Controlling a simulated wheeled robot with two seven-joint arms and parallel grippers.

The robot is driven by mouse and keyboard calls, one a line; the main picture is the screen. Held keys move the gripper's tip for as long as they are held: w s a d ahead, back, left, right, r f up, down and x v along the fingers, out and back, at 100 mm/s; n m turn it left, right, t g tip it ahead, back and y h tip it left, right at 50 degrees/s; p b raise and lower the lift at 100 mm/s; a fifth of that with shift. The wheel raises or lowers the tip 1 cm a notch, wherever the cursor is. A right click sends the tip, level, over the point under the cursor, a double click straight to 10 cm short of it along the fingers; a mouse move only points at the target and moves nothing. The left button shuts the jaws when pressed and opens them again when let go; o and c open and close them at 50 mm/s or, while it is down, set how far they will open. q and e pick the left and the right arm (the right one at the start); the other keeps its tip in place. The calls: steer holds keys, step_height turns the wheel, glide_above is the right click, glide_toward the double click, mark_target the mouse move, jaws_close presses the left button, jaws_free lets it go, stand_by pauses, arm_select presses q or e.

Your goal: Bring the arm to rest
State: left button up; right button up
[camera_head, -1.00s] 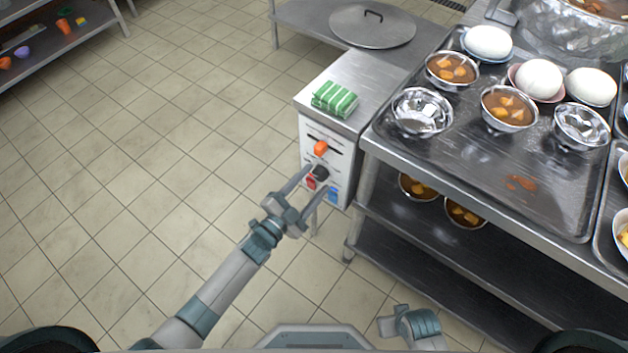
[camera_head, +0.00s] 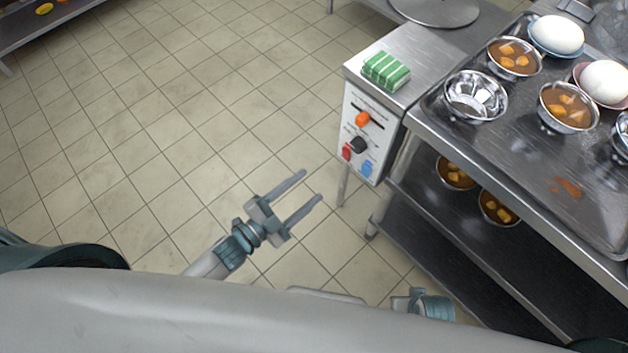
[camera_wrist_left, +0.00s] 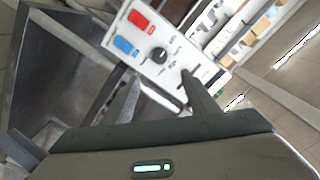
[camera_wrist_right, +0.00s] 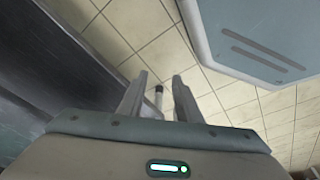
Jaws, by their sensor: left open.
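My left gripper (camera_head: 312,185) is open and empty in the head view, its two fingers apart over the floor, to the left of and below the control panel (camera_head: 358,137). In the left wrist view its fingers (camera_wrist_left: 160,78) point towards that panel, with nothing between them. My right gripper (camera_wrist_right: 160,78) is open in the right wrist view, fingers apart and pointing over the floor tiles. A small post foot shows beyond them. In the head view only a teal part of my right arm shows at the bottom.
A green striped cloth (camera_head: 386,70) lies on top. A steel table (camera_head: 490,150) with bowls and eggs stands right, shelves below. Open tiled floor (camera_head: 130,130) lies left.

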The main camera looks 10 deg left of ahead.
arm_select(q)
steer(key=shift+s+a, duration=0.1)
steer(key=shift+s, duration=0.1)
arm_select(e)
steer(key=shift+w, duration=0.2)
arm_select(q)
steer(key=s+a+f+n+g+y+p, duration=0.1)
steer(key=a+f+n+y+p, duration=0.1)
steer(key=a+f+n+y, duration=0.3)
steer(key=s+a+f+n+g+y+p, duration=0.1)
steer(key=f+n+g+p, duration=0.1)
steer(key=f, duration=0.6)
steer(key=s+a+f+n+g+y+p, duration=0.2)
steer(key=s+f+n+g, duration=0.4)
steer(key=s+f, duration=0.6)
steer(key=s+y+p, duration=0.1)
steer(key=s, duration=0.2)
steer(key=shift+a+f+n, duration=0.25)
steer(key=shift+f+n, duration=0.1)
steer(key=shift+n, duration=0.05)
arm_select(e)
step_height(320, 180, down, 6)
steer(key=a+t, duration=0.2)
steer(key=shift+w+a+r+t+y, duration=0.15)
steer(key=shift+w+a+t+y, duration=0.15)
steer(key=shift+w+y, duration=0.15)
